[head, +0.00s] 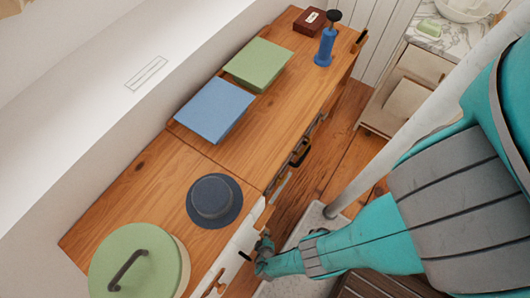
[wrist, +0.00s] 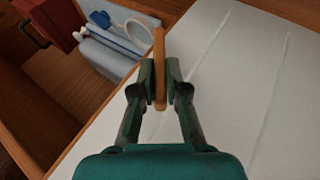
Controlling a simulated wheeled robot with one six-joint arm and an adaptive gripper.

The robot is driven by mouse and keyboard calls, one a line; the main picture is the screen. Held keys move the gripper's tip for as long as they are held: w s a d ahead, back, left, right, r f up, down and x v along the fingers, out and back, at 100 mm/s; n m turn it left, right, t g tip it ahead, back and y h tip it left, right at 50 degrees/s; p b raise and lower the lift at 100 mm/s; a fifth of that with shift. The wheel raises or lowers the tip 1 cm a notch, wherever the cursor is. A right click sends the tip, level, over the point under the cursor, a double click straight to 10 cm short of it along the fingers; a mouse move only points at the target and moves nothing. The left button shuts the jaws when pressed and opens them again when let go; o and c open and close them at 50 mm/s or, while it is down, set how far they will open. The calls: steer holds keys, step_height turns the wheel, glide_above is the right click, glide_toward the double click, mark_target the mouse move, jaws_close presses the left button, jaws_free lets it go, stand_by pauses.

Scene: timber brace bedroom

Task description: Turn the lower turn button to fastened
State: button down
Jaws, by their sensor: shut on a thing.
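A thin wooden turn button (wrist: 159,50) stands between my fingertips in the wrist view, seen nearly edge-on against a white panel (wrist: 235,85). My gripper (wrist: 160,84) is shut on it, one finger on each side. In the head view my gripper (head: 262,246) is at the white front of the cabinet, low beside the top's front edge; the held button is hidden there. Another wooden piece (head: 214,284) shows on that white front, nearer the bottom of the picture. I cannot tell from these views whether the held button is the lower one.
The wooden cabinet top (head: 130,190) carries a dark hat (head: 214,200), a green-lidded container (head: 135,262), a blue folder (head: 213,108), a green folder (head: 258,64) and a blue mill (head: 326,46). The wrist view shows an open wooden compartment with a red item (wrist: 48,20) and blue item (wrist: 110,55).

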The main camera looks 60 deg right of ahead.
steer(key=shift+w+a+r+h, duration=0.2)
steer(key=shift+a+h, duration=0.2)
steer(key=shift+a, duration=0.1)
steer(key=c, duration=1.2)
jaws_free()
steer(key=shift+d, duration=0.15)
steer(key=shift+s+d+f, duration=0.1)
steer(key=shift+s, duration=0.05)
steer(key=shift+d+f+y, duration=0.15)
steer(key=shift+y, duration=0.25)
steer(key=shift+d+y, duration=0.1)
steer(key=shift+y, duration=0.2)
